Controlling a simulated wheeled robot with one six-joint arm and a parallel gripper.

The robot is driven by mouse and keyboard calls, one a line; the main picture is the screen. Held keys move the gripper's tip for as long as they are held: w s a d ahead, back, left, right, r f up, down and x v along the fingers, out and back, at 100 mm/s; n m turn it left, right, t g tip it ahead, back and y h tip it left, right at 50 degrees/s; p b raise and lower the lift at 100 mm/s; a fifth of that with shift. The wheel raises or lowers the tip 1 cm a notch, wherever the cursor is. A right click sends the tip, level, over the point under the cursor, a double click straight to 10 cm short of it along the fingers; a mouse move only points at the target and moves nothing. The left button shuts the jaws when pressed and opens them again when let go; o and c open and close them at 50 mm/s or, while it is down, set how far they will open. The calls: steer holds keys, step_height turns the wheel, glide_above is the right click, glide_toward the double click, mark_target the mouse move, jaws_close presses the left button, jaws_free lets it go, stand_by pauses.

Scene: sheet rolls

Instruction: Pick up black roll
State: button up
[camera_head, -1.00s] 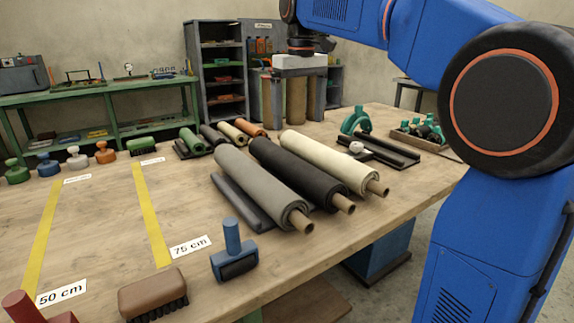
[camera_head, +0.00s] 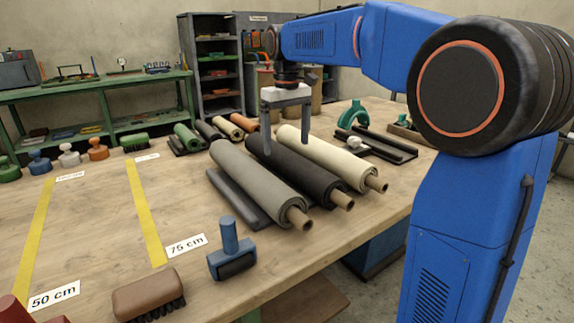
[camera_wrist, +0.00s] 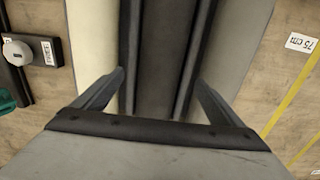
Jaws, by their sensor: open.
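The black roll (camera_head: 302,175) lies on the workbench between a grey roll (camera_head: 255,180) on its left and a cream roll (camera_head: 330,158) on its right. Its brown core end sticks out toward the front. My gripper (camera_head: 288,148) is open with its fingers pointing down over the black roll. In the wrist view, the black roll (camera_wrist: 163,55) runs between the two fingers (camera_wrist: 158,82), one on the cream roll's side and one on the grey roll's side. I cannot tell how far the fingertips are above the rolls.
Smaller rolls (camera_head: 230,127) lie on a rack behind. A green tape dispenser (camera_head: 353,113) and a dark tray (camera_head: 385,150) stand to the right. A blue roller tool (camera_head: 231,250) and a brown brush (camera_head: 148,295) are in front.

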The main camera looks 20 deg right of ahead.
mark_target(287, 150)
steer(key=shift+s+f, duration=0.2)
steer(key=shift+f, duration=3.05)
steer(key=shift+r, duration=0.1)
steer(key=c, duration=2.1)
steer(key=shift+c, duration=0.2)
steer(key=shift+r, duration=0.15)
steer(key=shift+r, duration=4.9)
